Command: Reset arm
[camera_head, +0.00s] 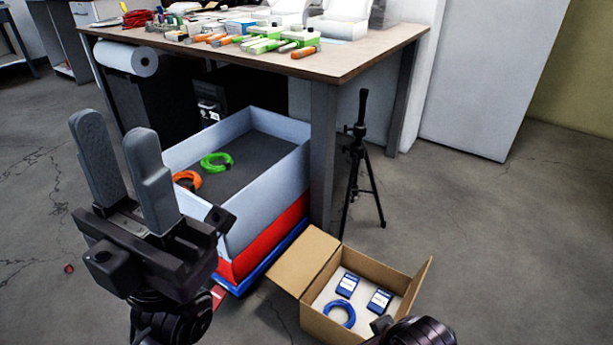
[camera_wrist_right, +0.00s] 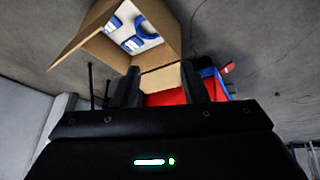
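My left gripper (camera_head: 113,130) is raised at the left of the head view, its two grey fingers pointing up and apart with nothing between them. My right gripper (camera_wrist_right: 161,82) shows in the right wrist view with its dark fingers apart and no object held. In the head view only a dark part of my right arm shows at the bottom edge, in front of the cardboard box. The open cardboard box (camera_head: 341,322) holds a blue cable coil (camera_head: 341,304) and two blue-and-white packages (camera_head: 347,285) (camera_head: 379,301). The box also shows in the wrist view (camera_wrist_right: 97,42).
A grey-walled bin (camera_head: 268,203) on a red and blue base holds a green coil (camera_head: 216,157) and an orange coil (camera_head: 187,174). A wooden workbench (camera_head: 370,53) with tools stands behind. A black tripod (camera_head: 361,165) stands by its leg. Floor at right is clear.

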